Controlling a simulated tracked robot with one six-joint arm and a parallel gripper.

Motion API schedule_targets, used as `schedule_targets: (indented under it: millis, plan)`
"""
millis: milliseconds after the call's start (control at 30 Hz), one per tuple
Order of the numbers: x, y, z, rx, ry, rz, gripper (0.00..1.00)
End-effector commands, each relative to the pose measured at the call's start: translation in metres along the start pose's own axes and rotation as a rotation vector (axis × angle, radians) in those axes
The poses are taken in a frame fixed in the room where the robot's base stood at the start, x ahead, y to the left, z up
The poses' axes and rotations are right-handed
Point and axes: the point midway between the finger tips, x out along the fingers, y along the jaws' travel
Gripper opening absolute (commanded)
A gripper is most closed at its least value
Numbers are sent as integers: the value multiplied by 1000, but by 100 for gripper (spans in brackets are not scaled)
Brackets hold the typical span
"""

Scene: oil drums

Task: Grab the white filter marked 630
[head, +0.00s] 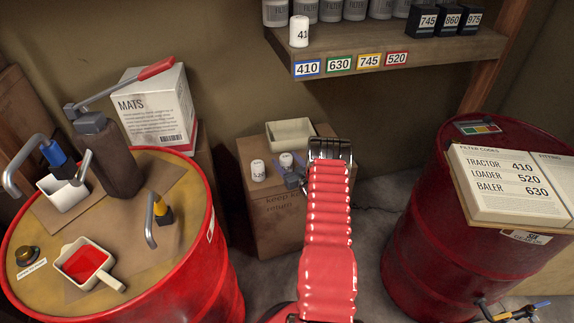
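Two small white filters stand on the cardboard box at the middle. The left one (258,170) has a number that looks like 520, too small to be sure. The right one (286,160) is partly hidden behind my gripper, and its number cannot be read. My gripper (291,180) is at the end of my red arm, close in front of the right filter. Its fingers are small and partly covered by the arm, so I cannot tell whether they are open or touch the filter. Another white filter (299,32) on the shelf shows "41", the rest turned away.
A cream tray (290,134) sits behind the filters on the box (272,222). The shelf (400,52) above carries tags 410, 630, 745 and 520. Red drums stand left (200,275) and right (425,225). An open book (510,185) lists BALER 630.

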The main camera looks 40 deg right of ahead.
Motion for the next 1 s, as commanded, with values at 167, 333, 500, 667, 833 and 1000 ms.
schedule_targets:
  millis: [167, 333, 500, 667, 833, 1000]
  plan:
    - [0, 0, 0, 0, 0, 0, 54]
    - [0, 0, 0, 0, 0, 0, 42]
    - [0, 0, 0, 0, 0, 0, 30]
    - [0, 0, 0, 0, 0, 0, 18]
    - [0, 0, -1, 0, 1, 0, 15]
    - [0, 0, -2, -1, 1, 0, 15]
